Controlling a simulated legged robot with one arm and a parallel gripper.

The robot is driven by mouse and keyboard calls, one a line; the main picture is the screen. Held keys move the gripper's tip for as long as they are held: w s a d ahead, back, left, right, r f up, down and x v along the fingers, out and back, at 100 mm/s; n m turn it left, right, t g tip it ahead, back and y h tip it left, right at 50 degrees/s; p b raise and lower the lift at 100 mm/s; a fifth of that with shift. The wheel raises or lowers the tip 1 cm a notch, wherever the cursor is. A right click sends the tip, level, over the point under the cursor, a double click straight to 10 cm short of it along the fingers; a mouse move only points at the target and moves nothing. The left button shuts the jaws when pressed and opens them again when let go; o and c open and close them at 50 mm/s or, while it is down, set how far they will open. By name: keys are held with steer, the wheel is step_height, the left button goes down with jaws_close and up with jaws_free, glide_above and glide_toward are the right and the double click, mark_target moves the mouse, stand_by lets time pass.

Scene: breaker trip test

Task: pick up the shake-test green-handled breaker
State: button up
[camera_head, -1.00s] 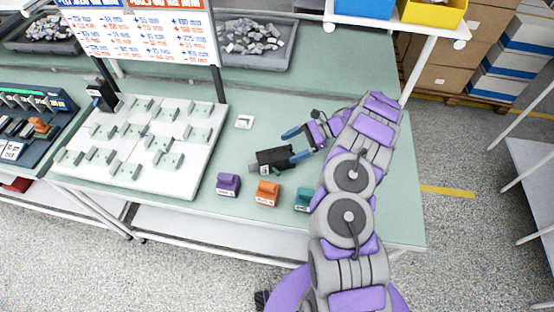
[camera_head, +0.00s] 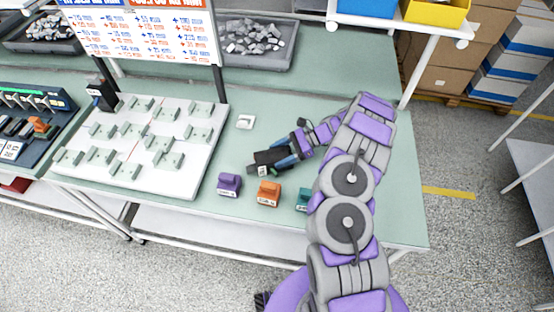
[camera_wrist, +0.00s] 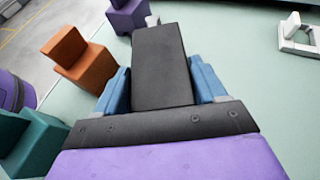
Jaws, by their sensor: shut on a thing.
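The black breaker (camera_head: 262,157) is at the middle of the green bench, with a small green part and a white label at its near left end. My gripper (camera_head: 284,152) has its blue fingers closed on the breaker's right end. In the wrist view, the black breaker body (camera_wrist: 162,65) sits between the two blue fingers of my gripper (camera_wrist: 162,88), one finger on each side. The green handle is hidden in the wrist view. I cannot tell whether the breaker touches the bench.
Purple (camera_head: 229,184), orange (camera_head: 268,193) and teal (camera_head: 303,199) blocks stand along the front edge. A white board (camera_head: 125,165) with grey-green holders is at left. A small white bracket (camera_head: 245,122) lies behind the breaker. Grey bins and a sign stand at the back.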

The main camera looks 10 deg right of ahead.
steer(key=shift+a, duration=0.4)
steer(key=c, duration=0.3)
steer(key=shift+c, duration=0.8)
steer(key=shift+d, duration=0.45)
steer(key=c, duration=0.5)
step_height(320, 180, up, 10)
steer(key=shift+a+r+p, duration=0.1)
steer(key=shift+a+p, duration=0.05)
steer(key=shift+p, duration=0.75)
steer(key=shift+w, duration=0.1)
